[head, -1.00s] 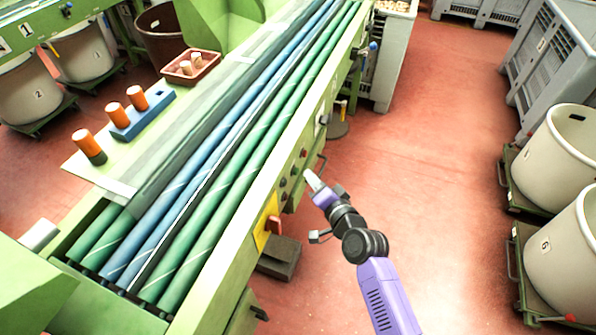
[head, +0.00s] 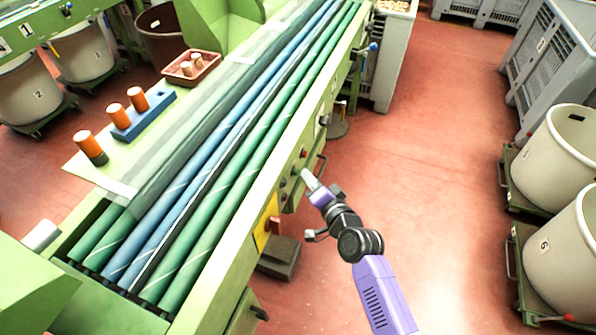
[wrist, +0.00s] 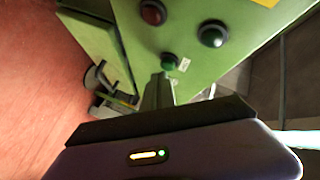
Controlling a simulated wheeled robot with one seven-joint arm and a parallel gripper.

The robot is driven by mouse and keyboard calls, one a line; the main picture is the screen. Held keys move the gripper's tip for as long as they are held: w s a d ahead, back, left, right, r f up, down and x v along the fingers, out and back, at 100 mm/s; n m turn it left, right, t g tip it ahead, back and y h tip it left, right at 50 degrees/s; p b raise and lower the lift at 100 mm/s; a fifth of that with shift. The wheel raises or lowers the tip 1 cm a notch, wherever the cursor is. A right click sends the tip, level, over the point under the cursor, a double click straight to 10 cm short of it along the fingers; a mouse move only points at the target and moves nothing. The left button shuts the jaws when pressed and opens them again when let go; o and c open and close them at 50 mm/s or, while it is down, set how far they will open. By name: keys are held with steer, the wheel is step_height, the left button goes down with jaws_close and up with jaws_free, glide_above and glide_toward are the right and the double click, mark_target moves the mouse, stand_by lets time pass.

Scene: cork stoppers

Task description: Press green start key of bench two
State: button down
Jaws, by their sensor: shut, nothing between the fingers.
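The green bench (head: 262,200) runs diagonally through the head view, with a control panel on its right side. In the wrist view, the green key (wrist: 169,61) sits on the panel (wrist: 135,45), with a small pale label beside it. A red key (wrist: 153,12) and a dark key (wrist: 212,34) are further up the panel. My gripper (wrist: 158,82) is shut and empty, its tips just below the green key in the picture. I cannot tell whether they touch it. In the head view my gripper (head: 306,174) is close against the panel, covering part of it.
A yellow plate with a red switch (head: 273,225) and a dark box (head: 279,257) are lower on the bench side. A handle (head: 321,166) sticks out near the gripper. Cream bins (head: 563,145) stand at the right. The red floor between is clear.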

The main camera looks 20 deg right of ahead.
steer(key=shift+w+a+p, duration=0.25)
steer(key=shift+a+p, duration=0.05)
steer(key=shift+a, duration=0.05)
stand_by(0.7)
stand_by(0.4)
steer(key=shift+s+d+b, duration=0.5)
steer(key=shift+d+b, duration=0.1)
steer(key=shift+d, duration=0.1)
steer(key=s+d+b, duration=0.1)
steer(key=d, duration=0.1)
steer(key=s+d+b, duration=0.2)
stand_by(0.4)
stand_by(0.6)
